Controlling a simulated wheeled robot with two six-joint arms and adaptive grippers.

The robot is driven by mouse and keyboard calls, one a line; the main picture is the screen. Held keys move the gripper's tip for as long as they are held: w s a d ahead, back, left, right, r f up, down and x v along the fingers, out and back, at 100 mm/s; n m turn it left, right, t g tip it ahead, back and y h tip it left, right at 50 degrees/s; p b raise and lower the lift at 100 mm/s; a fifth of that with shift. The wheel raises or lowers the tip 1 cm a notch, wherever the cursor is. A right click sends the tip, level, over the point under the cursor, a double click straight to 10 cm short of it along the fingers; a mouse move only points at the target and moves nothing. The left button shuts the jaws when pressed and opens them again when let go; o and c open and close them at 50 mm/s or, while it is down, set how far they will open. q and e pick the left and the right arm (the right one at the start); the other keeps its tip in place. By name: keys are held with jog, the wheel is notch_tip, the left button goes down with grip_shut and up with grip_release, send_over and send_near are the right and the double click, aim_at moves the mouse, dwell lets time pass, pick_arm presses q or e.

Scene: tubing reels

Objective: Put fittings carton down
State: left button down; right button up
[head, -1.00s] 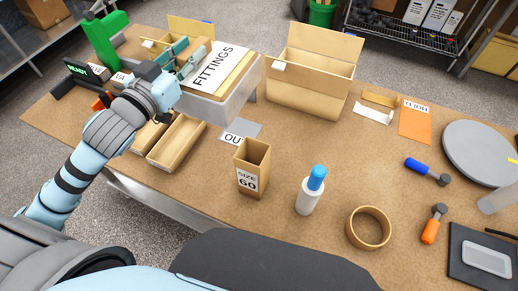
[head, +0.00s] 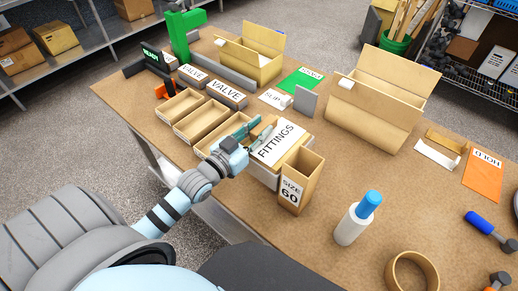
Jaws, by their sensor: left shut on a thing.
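The fittings carton (head: 279,143) is a white-topped box lettered FITTINGS, in the middle of the head view. My left gripper (head: 254,132) is shut on its left side, with teal fingers at the carton's edge. The carton is low over the brown table (head: 335,229), right of the open wooden trays and just behind the SIZE 60 box (head: 300,183), which hides part of its right end. I cannot tell whether its underside touches the table. My right gripper is out of view.
Open wooden trays (head: 199,119) and VALVE cartons (head: 226,92) lie left of the carton. A large open carton (head: 375,99) stands behind right. A white bottle with a blue cap (head: 352,224) and a tape ring (head: 411,272) are in front right.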

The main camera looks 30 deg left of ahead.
pick_arm(q)
jog(key=shift+s+f, duration=0.1)
jog(key=shift+f, duration=0.2)
notch_tip(320, 180, down, 4)
jog(key=b, duration=0.4)
jog(key=shift+d+f, duration=0.1)
jog(key=shift+f, duration=0.05)
jog(key=c, duration=1.4)
grip_release()
jog(key=shift+o, duration=0.2)
jog(key=shift+r, duration=0.2)
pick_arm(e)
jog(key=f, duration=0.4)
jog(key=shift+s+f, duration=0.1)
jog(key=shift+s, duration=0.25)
pick_arm(q)
jog(key=shift+p, duration=0.35)
